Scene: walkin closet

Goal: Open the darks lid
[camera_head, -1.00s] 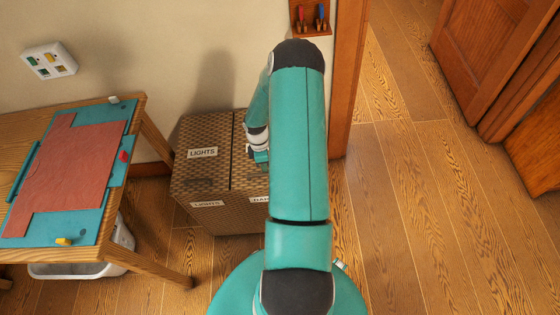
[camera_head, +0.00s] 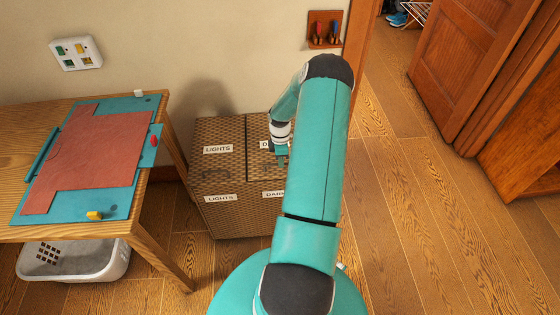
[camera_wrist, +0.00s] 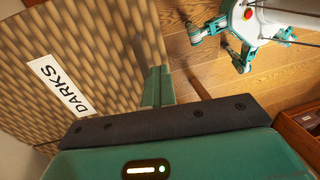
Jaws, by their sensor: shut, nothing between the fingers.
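The wicker hamper (camera_head: 220,228) stands on the floor against the wall, with a LIGHTS lid (camera_head: 215,170) on the left and a DARKS lid (camera_head: 257,128) on the right. Both lids look flat and closed. My arm hides much of the darks side. My gripper (camera_head: 281,158) is over the darks lid, by its label. In the wrist view, my gripper (camera_wrist: 158,75) has its fingers together and empty, near the edge of the woven panel that bears the DARKS label (camera_wrist: 59,86). I cannot tell whether the fingertips touch the lid.
A wooden table (camera_head: 158,215) with a teal board (camera_head: 120,207) and red cloth (camera_head: 90,160) stands left of the hamper. A white basket (camera_head: 105,268) is under it. A small tool rack (camera_head: 325,30) hangs above. Open wood floor lies right, towards a brown door (camera_head: 465,65).

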